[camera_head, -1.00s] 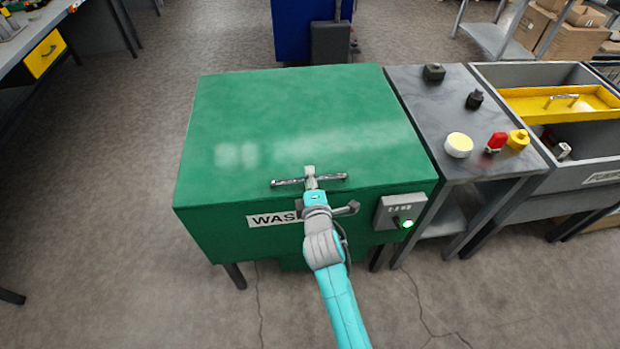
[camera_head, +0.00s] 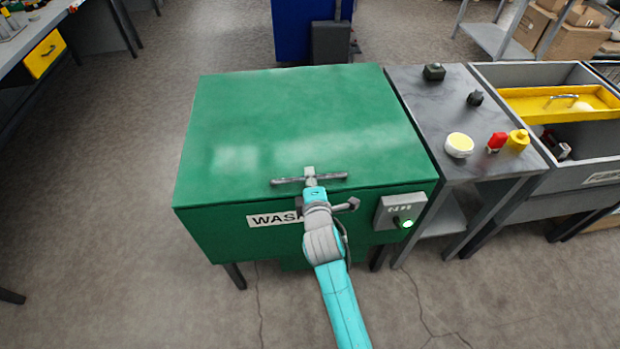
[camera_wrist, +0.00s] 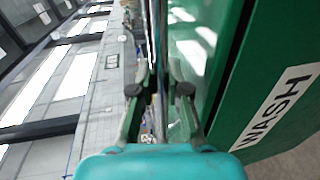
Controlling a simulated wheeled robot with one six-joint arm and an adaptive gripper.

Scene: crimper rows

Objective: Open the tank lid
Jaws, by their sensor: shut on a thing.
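The green wash tank (camera_head: 350,222) stands in the middle of the head view with its green lid (camera_head: 300,115) lying flat and closed on top. A metal bar handle (camera_head: 330,177) runs along the lid's front edge. My gripper (camera_head: 310,178) is at the middle of that handle, reaching in from the front. In the wrist view my gripper's fingers (camera_wrist: 160,92) are on either side of the handle bar (camera_wrist: 157,50) and shut on it. The WASH label (camera_head: 272,219) on the tank's front is partly hidden behind my arm; it also shows in the wrist view (camera_wrist: 274,108).
A grey control box (camera_head: 391,212) with a lit green button is on the tank's front right. To the right, a metal bench (camera_head: 425,100) holds a yellow-topped tub (camera_head: 459,145) and small red and yellow items. A grey basin (camera_head: 570,178) stands beyond. Floor at left is clear.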

